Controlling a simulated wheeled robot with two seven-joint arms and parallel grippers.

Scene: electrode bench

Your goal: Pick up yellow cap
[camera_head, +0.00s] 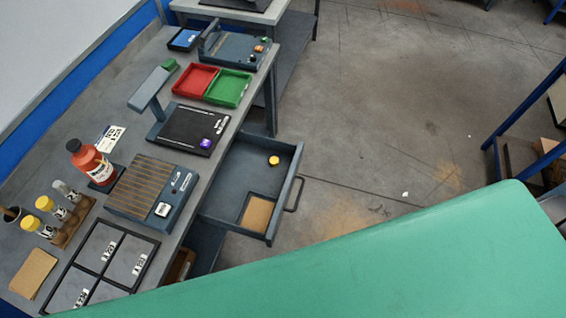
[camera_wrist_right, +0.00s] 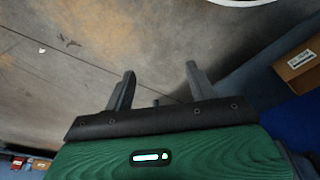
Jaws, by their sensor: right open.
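A small round yellow cap (camera_head: 273,160) lies alone in the open grey drawer (camera_head: 244,158), toward its back right part in the head view. Two vials in the rack at the left carry yellow caps of the same colour, a nearer one (camera_head: 29,223) and a farther one (camera_head: 43,203). The vial beside them (camera_head: 62,188) has no yellow cap on it. My right gripper (camera_wrist_right: 160,80) shows only in the right wrist view. Its two fingers are apart with nothing between them, over bare floor. The cap is not in that view. My left gripper is in neither view.
The drawer juts out from the bench and holds a brown pad (camera_head: 257,214). On the bench stand a red bottle (camera_head: 88,160), a red tray (camera_head: 195,80) and a green tray (camera_head: 229,88). In the wrist view a cardboard box (camera_wrist_right: 298,66) is at the right.

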